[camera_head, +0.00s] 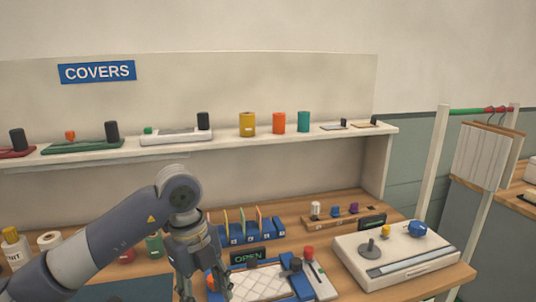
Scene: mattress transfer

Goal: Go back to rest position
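My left arm comes in from the left, and its gripper (205,288) points down at the lower middle of the picture, in front of the workbench. Its two fingers stand apart with nothing seen held between them, so it looks open. Just right of it lies a white quilted mattress-like pad (260,283) in a blue tray (297,276). The gripper hides the left end of the tray, and I cannot tell whether it touches it. My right gripper is not in view.
A shelf (280,138) with several covers and coloured cylinders runs behind. Blue holders (250,232), an "OPEN" sign (248,257) and a white machine (395,256) stand on the bench. Bottles and rolls (50,240) stand left. A rack post (433,165) rises at right.

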